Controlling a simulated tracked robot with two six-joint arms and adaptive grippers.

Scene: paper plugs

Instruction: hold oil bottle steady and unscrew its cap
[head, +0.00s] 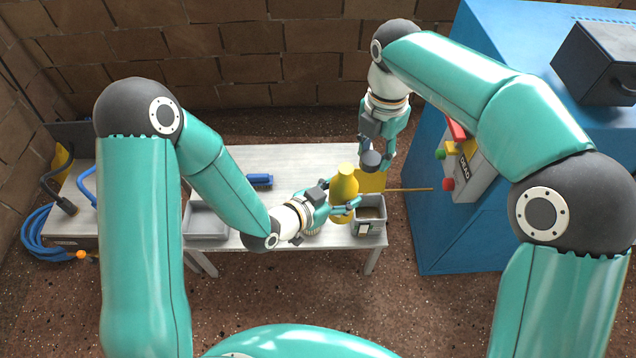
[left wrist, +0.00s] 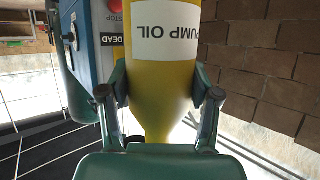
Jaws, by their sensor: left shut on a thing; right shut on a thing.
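The yellow oil bottle (head: 345,187) is held over the front right of the bench. My left gripper (head: 338,204) is shut around it. In the left wrist view the bottle (left wrist: 165,85) sits between both fingers (left wrist: 160,95), with its white "PUMP OIL" label upside down in the picture and its narrowing end partly hidden by the gripper. My right gripper (head: 377,162) points down, shut on a dark round cap (head: 371,158). The cap appears just right of the bottle's top and apart from it, though depth is hard to tell.
The grey bench (head: 285,165) carries a grey tray (head: 206,222), a blue brush (head: 259,180) and a small bin (head: 370,227). A yellow panel (head: 371,181) and a thin stick (head: 412,190) are near the bin. A blue machine (head: 425,225) with buttons stands right. Blue hose lies left.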

